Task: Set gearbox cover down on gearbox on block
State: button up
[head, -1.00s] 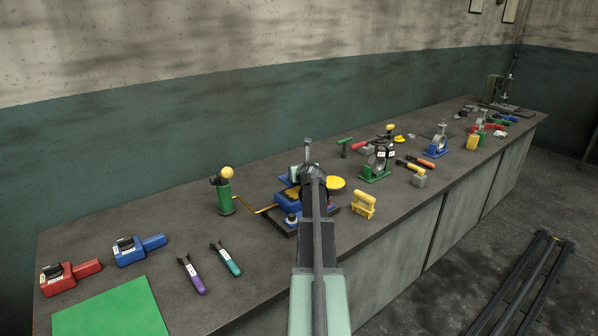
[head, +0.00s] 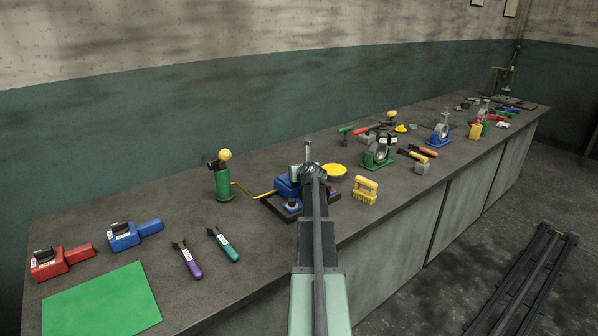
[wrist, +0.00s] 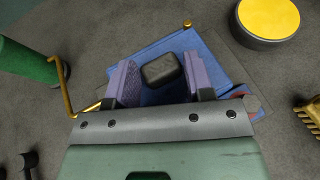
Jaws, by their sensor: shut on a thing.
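My gripper (wrist: 160,80) points down with its two purple-padded fingers either side of a dark block-like boss. That boss stands on blue surfaces that I take to be the gearbox cover (wrist: 188,44). The blue gearbox (head: 285,189) sits on a dark base block (head: 272,205) on the bench in the head view, partly hidden behind my arm. The cover is over the gearbox. I cannot tell whether it touches or is fully seated, as my wrist and gripper body hide much of it.
A green cylinder with a yellow ball (head: 225,155) stands to the left, a brass rod (head: 256,194) close by. A yellow round-topped disc (head: 334,169) and a yellow brush-like block (head: 365,188) are on the right. Bare bench lies in front of the green cylinder.

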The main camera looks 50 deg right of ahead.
jog(key=shift+f, duration=0.2)
jog(key=o, duration=1.3)
jog(key=shift+r, duration=0.1)
jog(key=p+v, duration=0.3)
jog(key=v, duration=0.7)
jog(key=shift+s+a+r+p, duration=0.1)
jog(key=shift+s+a+p, duration=0.15)
jog(key=shift+p, duration=0.15)
